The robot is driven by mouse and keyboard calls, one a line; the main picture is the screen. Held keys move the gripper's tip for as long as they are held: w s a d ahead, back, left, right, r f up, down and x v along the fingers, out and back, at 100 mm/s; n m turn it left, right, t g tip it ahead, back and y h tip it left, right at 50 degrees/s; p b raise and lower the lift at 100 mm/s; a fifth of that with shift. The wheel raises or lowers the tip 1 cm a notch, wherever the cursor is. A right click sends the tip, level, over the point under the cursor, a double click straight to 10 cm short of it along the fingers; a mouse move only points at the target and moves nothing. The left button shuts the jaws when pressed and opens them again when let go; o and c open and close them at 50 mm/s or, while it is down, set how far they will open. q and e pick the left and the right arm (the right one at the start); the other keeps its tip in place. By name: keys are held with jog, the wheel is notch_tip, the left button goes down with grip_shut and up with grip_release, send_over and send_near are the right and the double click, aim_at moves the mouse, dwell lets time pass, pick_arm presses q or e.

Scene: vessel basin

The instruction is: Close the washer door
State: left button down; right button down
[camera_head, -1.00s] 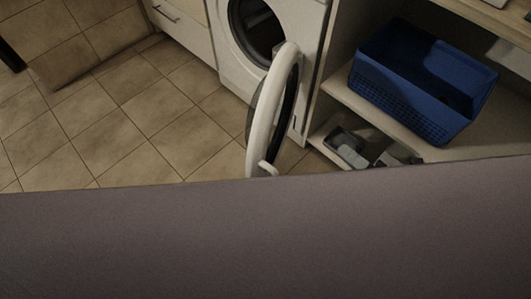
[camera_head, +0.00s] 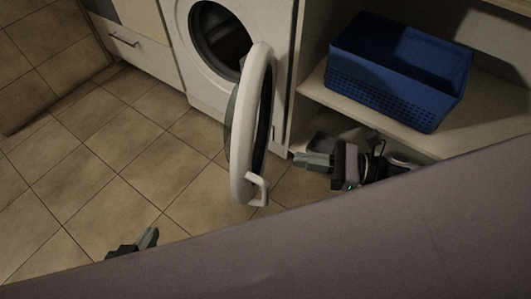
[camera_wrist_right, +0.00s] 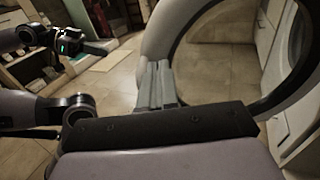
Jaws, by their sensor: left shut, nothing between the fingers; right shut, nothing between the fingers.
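The white washer (camera_head: 205,85) stands at the top of the head view. Its round door (camera_head: 238,140) is wide open and sticks out toward me, with a white handle (camera_head: 258,190) at its near edge. The door rim also fills the right of the right wrist view (camera_wrist_right: 190,22). My right gripper (camera_head: 300,160) is shut and empty, to the right of the door and pointing left toward it. In the wrist view its fingers (camera_wrist_right: 158,75) overlap the rim; I cannot tell whether they touch. My left gripper (camera_head: 152,236) is shut and empty, low over the floor left of the door.
A blue basket (camera_head: 395,80) sits on a shelf (camera_head: 320,95) right of the washer. A lower shelf behind my right gripper is partly hidden. A white drawer cabinet (camera_head: 140,45) stands left of the washer. The tiled floor (camera_head: 110,150) left of the door is clear.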

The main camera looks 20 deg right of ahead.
aim_at(251, 153)
jog(key=x, duration=0.9)
